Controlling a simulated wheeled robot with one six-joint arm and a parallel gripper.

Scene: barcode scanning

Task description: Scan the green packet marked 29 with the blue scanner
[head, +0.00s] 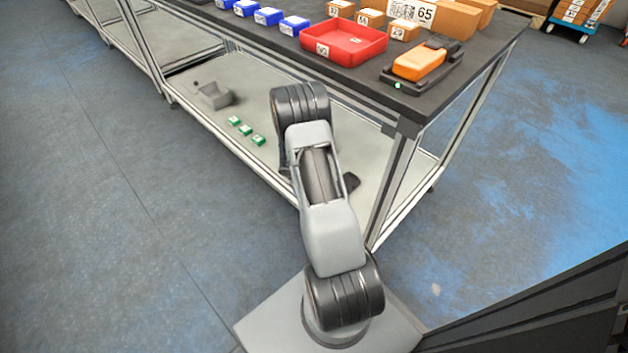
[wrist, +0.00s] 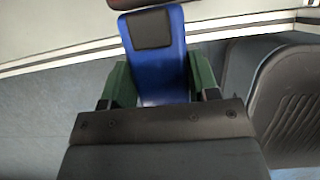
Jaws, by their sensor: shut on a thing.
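In the head view my arm hides the gripper and the blue scanner. Three small green packets (head: 246,130) lie in a row on the lower shelf, left of my arm. Their markings are too small to read, so I cannot tell which is 29.
The tabletop above holds a red tray (head: 343,43), blue boxes (head: 267,16), brown boxes (head: 404,31) and an orange scanner (head: 419,62). A table leg (head: 392,180) stands right of my arm.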

